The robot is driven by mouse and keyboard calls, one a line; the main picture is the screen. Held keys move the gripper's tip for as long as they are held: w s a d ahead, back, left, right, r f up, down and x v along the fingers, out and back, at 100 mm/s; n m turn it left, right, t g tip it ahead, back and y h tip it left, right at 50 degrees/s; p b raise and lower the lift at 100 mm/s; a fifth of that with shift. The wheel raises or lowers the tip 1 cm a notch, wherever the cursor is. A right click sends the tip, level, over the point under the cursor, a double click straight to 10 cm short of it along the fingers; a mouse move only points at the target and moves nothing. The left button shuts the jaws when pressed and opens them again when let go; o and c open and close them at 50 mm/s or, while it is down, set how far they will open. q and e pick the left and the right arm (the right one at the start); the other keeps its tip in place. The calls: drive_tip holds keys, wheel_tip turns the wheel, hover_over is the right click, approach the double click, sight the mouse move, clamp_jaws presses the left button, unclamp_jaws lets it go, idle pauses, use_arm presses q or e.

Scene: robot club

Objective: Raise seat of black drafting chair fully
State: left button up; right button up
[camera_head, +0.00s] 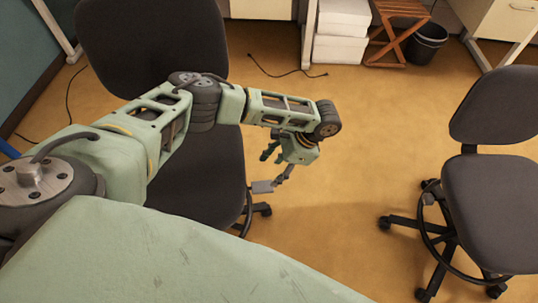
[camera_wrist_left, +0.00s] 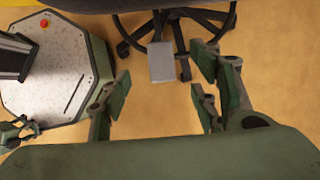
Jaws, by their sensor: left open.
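A black drafting chair (camera_head: 150,45) stands at the left in the head view, its seat (camera_head: 215,165) partly hidden behind my left arm. A flat grey paddle lever (camera_head: 262,186) sticks out at the seat's right side. In the wrist view the lever (camera_wrist_left: 162,62) shows between and beyond the fingers, below the dark seat edge (camera_wrist_left: 160,5). My left gripper (camera_head: 272,168) is open beside the lever, with a gap on both sides of it in the wrist view (camera_wrist_left: 160,85). What seems to be my right gripper (camera_wrist_left: 20,130) shows small at the wrist view's left edge; its jaws are unclear.
A second black chair (camera_head: 490,200) with a foot ring stands at the right. White boxes (camera_head: 341,35), a wooden folding stool (camera_head: 396,30) and a black bin (camera_head: 427,43) are at the back. Cables lie on the floor. The floor between the chairs (camera_head: 330,220) is clear.

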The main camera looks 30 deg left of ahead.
use_arm(q)
drive_tip(key=w+d+b, duration=0.4)
drive_tip(key=d, duration=0.2)
drive_tip(key=shift+w, duration=0.2)
use_arm(e)
drive_tip(key=w+a+f, duration=0.1)
drive_tip(key=w, duration=0.5)
drive_tip(key=shift+f, duration=0.25)
idle(0.4)
